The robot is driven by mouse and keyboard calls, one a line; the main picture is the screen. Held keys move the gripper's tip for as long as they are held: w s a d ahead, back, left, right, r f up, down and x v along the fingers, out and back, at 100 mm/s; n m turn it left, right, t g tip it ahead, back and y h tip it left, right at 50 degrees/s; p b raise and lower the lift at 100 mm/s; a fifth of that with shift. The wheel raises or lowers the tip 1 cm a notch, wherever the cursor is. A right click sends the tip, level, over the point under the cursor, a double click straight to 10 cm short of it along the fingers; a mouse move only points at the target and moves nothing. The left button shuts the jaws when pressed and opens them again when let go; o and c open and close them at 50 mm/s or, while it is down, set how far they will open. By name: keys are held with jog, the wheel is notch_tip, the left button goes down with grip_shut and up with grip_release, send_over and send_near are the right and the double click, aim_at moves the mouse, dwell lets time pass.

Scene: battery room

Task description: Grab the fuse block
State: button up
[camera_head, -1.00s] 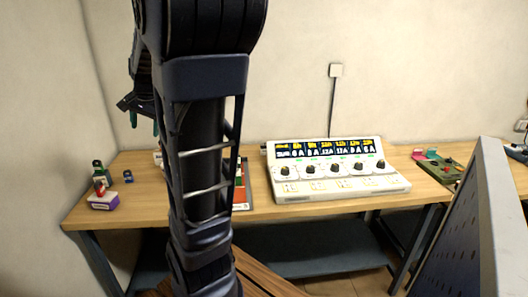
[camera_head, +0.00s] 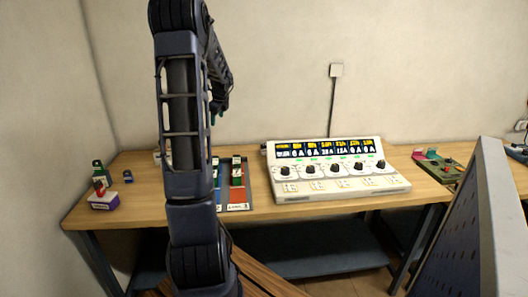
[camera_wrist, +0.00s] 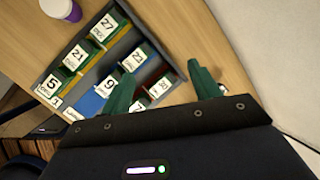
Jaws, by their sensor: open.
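Several green fuse blocks with white number labels sit in a grey tray (camera_wrist: 83,55) with coloured compartments in the wrist view. Labels such as 27, 21, 5, 23 and 9 can be read. My gripper (camera_wrist: 163,85) is open, with its two green fingers apart above the tray's near right end. A labelled fuse block (camera_wrist: 160,87) shows between the fingers; I cannot tell any contact. In the head view my arm hides much of the tray (camera_head: 238,207), and one dark green block (camera_head: 237,172) stands in its right part.
A white panel with dials and a display (camera_head: 325,170) stands right of the tray on the wooden table (camera_head: 140,210). A purple-and-white item (camera_head: 104,200) lies at the left. A green board (camera_head: 450,172) lies at the right. A blue perforated panel (camera_head: 470,230) stands in front.

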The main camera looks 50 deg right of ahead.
jog(key=s+d+f+m, duration=0.2)
jog(key=d+f+m, duration=0.1)
jog(key=d, duration=0.3)
jog(key=s+d+f+m, duration=0.2)
jog(key=d+f, duration=0.2)
jog(key=d, duration=0.2)
jog(key=m+g+h, duration=0.1)
jog(key=m, duration=0.5)
send_near(264, 145)
jog(key=x, duration=1.1)
jog(key=shift+f, duration=0.1)
jog(key=c, duration=1.1)
